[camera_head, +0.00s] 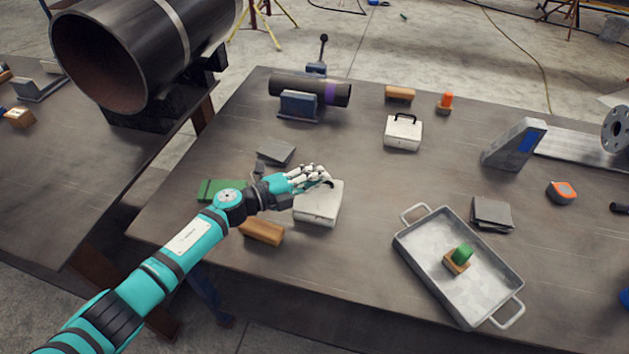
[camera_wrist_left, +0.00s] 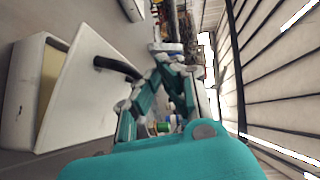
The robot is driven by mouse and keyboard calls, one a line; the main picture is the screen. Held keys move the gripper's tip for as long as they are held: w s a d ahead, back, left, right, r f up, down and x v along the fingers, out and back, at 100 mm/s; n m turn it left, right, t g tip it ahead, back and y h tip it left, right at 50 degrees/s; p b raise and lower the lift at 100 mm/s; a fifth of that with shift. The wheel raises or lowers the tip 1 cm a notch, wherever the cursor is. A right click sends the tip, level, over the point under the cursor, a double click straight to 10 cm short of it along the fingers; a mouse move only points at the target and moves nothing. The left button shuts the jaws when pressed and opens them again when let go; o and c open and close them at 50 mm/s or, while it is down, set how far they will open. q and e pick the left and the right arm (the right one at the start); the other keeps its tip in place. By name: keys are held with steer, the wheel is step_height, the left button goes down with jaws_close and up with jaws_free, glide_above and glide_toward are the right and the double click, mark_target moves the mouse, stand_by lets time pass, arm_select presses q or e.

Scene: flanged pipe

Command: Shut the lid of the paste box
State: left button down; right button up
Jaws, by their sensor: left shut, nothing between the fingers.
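The paste box, a white box (camera_head: 316,212), stands near the middle of the table in the head view. In the left wrist view the same box (camera_wrist_left: 22,92) lies at the left. Its white lid (camera_wrist_left: 85,95) with a dark handle (camera_wrist_left: 118,67) is tilted partly open, and a yellowish inside shows in the gap. My left gripper (camera_head: 322,176) is shut and empty, over the far side of the lid; its fingers also show in the left wrist view (camera_wrist_left: 165,62), beside the lid's outer face. Whether they touch the lid I cannot tell. My right gripper is not in view.
A second white box (camera_head: 403,133) with a dark handle stands farther back. A metal tray (camera_head: 415,255) holding a green-topped block is to the right. A wooden block (camera_head: 262,231), a green block (camera_head: 212,188) and grey plates (camera_head: 275,153) lie around my left arm.

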arm_select(q)
steer(key=shift+w+d+f+n+g+y, duration=0.1)
steer(key=shift+w+f+n+g+y, duration=0.25)
steer(key=shift+w, duration=0.2)
steer(key=shift+w+d+f, duration=0.1)
steer(key=shift+w+f, duration=0.05)
steer(key=shift+w, duration=0.05)
steer(key=shift+w+f, duration=0.2)
stand_by(0.5)
